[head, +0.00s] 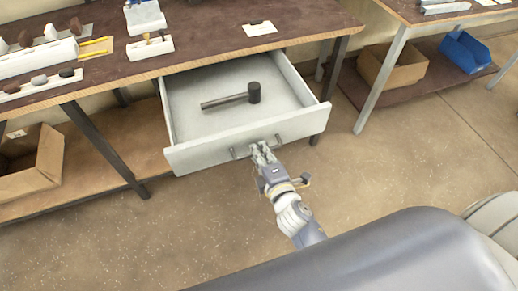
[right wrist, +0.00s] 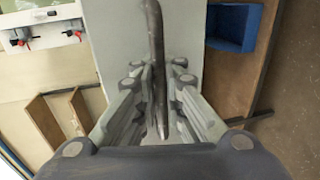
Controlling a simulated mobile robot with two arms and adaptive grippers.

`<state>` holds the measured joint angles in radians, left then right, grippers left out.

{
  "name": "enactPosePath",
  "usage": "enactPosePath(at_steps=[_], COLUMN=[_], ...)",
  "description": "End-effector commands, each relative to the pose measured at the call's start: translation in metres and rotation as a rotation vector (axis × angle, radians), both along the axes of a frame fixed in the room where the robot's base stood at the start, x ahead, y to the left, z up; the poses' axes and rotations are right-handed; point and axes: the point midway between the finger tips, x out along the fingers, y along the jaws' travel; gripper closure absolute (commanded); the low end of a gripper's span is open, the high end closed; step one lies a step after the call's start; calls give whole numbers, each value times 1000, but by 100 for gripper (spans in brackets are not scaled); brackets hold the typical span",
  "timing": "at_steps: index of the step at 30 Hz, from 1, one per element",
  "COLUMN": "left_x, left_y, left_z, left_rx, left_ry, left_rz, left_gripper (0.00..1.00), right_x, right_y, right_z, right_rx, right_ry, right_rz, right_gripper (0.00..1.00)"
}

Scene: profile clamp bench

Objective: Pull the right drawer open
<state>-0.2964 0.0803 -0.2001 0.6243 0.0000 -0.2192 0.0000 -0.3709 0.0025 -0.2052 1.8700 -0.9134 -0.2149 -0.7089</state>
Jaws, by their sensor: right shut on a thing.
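The right drawer (head: 205,154) is a pale grey box under the brown-topped bench, and it stands well out from the bench. A dark mallet (head: 232,99) lies on its floor. My right gripper (head: 262,154) is at the front panel, shut on the drawer's grey bar handle (head: 239,153). In the right wrist view the handle (right wrist: 155,45) runs between the two fingers (right wrist: 157,82), with the pale drawer front (right wrist: 115,40) behind it. The fingers hide part of the handle. My left gripper is not in view.
The bench top (head: 215,42) carries pale blocks and small parts. A cardboard box (head: 30,165) sits on the lower shelf at left. At right, a second bench's shelf holds another cardboard box (head: 393,68) and a blue bin (head: 464,52). The floor (head: 420,150) around the drawer is clear.

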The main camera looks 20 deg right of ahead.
Motion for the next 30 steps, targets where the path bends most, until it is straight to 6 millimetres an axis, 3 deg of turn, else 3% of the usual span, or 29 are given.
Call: enactPosePath(at_steps=[6,9,10,22,30], left_x=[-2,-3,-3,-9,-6], left_y=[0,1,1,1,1], left_z=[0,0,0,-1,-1], left_rx=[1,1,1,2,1], left_ry=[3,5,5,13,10], left_rz=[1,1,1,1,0], left_gripper=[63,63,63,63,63], right_x=[1,1,1,-3,-39], right_y=[-1,-1,-1,0,-2], right_z=[2,2,2,1,7], right_rx=[-1,-1,-1,0,1], right_ry=[-4,-4,-4,-1,3], right_rz=[-2,-1,-1,0,-2], right_gripper=[100,73,71,71,71])
